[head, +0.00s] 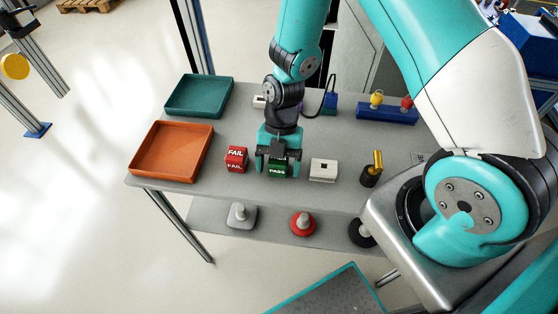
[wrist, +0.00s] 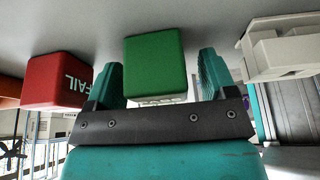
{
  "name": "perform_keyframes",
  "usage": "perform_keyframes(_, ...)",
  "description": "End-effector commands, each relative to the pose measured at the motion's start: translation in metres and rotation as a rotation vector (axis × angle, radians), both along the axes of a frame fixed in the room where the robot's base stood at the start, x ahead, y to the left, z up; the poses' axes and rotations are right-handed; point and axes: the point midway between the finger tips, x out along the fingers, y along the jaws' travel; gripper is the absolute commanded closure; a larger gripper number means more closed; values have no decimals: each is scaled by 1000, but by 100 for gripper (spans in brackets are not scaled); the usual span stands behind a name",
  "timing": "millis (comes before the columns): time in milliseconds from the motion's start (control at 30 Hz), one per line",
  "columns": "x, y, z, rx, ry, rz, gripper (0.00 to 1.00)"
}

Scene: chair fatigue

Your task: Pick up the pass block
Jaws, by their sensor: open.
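The green pass block (head: 277,171) stands on the grey table, with white PASS lettering on its front. My gripper (head: 276,166) is over it in the head view, fingers pointing down, one on each side. In the wrist view the green block (wrist: 156,66) lies between the two teal fingers of my gripper (wrist: 160,80). A gap shows on both sides of the block, wider on the right. The gripper is open. The red FAIL block (head: 236,159) stands just left of my gripper; it also shows in the wrist view (wrist: 55,82).
A white box (head: 323,170) stands close on the right, then a dark cup with a yellow-handled item (head: 372,170). An orange tray (head: 172,150) and a green tray (head: 199,96) sit at the left. A blue rack (head: 386,112) stands at the back right.

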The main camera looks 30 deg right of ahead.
Motion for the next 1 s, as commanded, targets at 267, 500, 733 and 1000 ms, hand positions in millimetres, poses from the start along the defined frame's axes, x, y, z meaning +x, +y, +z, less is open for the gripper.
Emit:
perform_keyframes(267,0,0,-1,0,-1,0,34)
perform_keyframes(500,0,0,-1,0,-1,0,77)
perform_keyframes(733,0,0,0,0,-1,0,77)
perform_keyframes(1000,1,0,24,0,-5,-1,77)
